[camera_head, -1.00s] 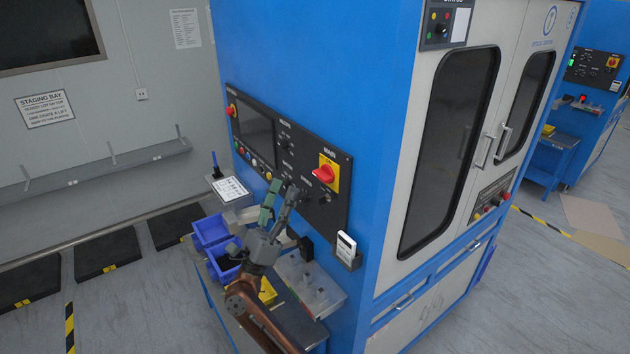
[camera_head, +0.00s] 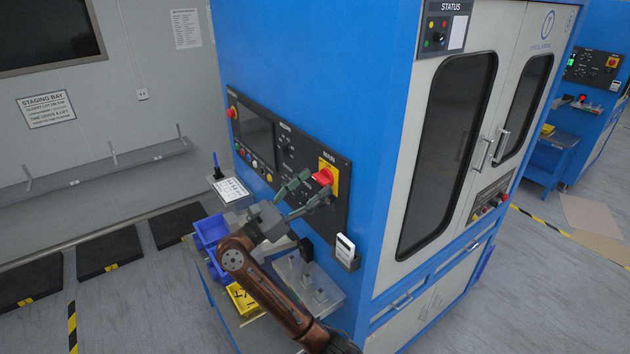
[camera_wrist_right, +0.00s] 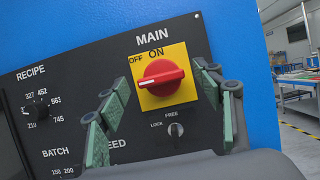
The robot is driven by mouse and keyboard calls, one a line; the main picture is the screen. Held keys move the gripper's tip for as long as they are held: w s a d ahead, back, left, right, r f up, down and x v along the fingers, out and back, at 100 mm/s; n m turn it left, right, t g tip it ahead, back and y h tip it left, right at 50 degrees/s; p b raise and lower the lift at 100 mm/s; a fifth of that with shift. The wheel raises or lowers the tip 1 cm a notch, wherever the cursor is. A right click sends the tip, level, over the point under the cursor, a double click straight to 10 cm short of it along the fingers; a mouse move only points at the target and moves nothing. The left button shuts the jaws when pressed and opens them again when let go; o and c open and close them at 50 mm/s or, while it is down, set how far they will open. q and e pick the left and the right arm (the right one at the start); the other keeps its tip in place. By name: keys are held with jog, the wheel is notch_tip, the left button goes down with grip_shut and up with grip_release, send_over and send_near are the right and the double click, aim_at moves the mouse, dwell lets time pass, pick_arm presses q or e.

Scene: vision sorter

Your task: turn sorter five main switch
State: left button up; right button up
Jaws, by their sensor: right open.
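The main switch is a red rotary knob on a yellow plate (camera_head: 331,165) on the black control panel (camera_head: 284,132) of the blue sorter. In the right wrist view the red knob (camera_wrist_right: 160,78) has its white mark pointing left, below the word OFF, with ON to the right. My right gripper (camera_head: 312,182) is open and reaches up to the knob in the head view. In the wrist view its green-padded fingers (camera_wrist_right: 165,108) stand left and right of the knob, apart from it. My left gripper is not in view.
A small lock key switch (camera_wrist_right: 176,130) sits below the knob, and a RECIPE dial (camera_wrist_right: 37,110) is at left. A shelf with blue bins (camera_head: 211,232) and a yellow tray (camera_head: 243,300) is below my right arm. A white card holder (camera_head: 346,250) sticks out at the panel's lower right.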

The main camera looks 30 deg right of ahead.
jog(key=shift+d+r, duration=0.15)
jog(key=shift+d, duration=0.15)
jog(key=shift+c, duration=0.5)
